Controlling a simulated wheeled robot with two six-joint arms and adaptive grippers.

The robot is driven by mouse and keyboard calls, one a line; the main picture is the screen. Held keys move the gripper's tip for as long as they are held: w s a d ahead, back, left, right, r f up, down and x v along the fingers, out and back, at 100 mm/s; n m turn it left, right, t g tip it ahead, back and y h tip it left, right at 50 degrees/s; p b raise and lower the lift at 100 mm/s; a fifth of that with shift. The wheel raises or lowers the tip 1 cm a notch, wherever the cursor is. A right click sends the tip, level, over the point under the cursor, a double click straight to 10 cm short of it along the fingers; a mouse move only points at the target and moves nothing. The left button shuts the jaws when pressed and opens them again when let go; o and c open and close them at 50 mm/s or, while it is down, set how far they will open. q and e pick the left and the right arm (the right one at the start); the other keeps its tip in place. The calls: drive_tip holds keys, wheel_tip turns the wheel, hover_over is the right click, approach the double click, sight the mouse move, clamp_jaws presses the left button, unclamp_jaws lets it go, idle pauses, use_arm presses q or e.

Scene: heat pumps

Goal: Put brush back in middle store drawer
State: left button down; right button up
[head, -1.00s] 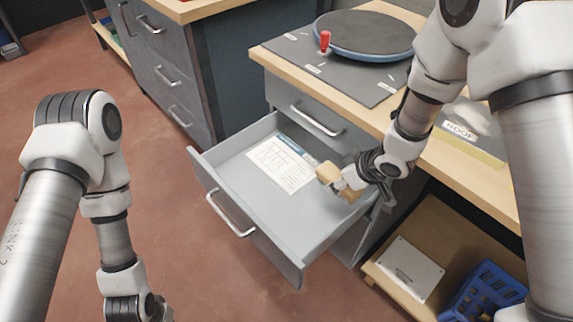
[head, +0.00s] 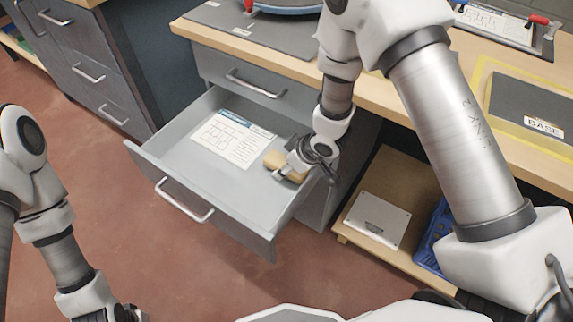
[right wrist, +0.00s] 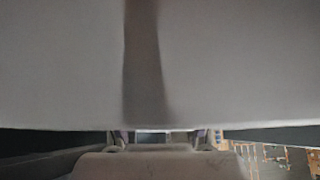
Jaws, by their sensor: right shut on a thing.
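The brush (head: 275,160) shows as a tan, rounded piece at the right side of the open drawer. My right gripper (head: 289,169) is shut on it, low inside the drawer near its right wall. The gripper hides part of the brush, and I cannot tell whether the brush touches the drawer floor. The open drawer (head: 190,173) is grey, pulled well out below a shut upper drawer (head: 240,92). In the right wrist view, a pale grey surface fills most of the picture. My left gripper (head: 125,316) is cut off at the bottom left edge, away from the drawer.
A printed sheet (head: 230,140) lies on the drawer floor. The wooden worktop (head: 385,85) runs above the drawers. An open shelf to the right holds a pale flat box (head: 377,220) and a blue crate (head: 435,237). Red floor is clear in front of the drawer.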

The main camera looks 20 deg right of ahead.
drive_tip(key=o, duration=1.1)
drive_tip(key=p+v, duration=0.3)
drive_tip(key=v, duration=0.8)
drive_tip(key=shift+d+r, duration=0.1)
drive_tip(key=shift+r, duration=0.3)
drive_tip(key=shift+s+r, duration=0.15)
drive_tip(key=shift+s, duration=0.05)
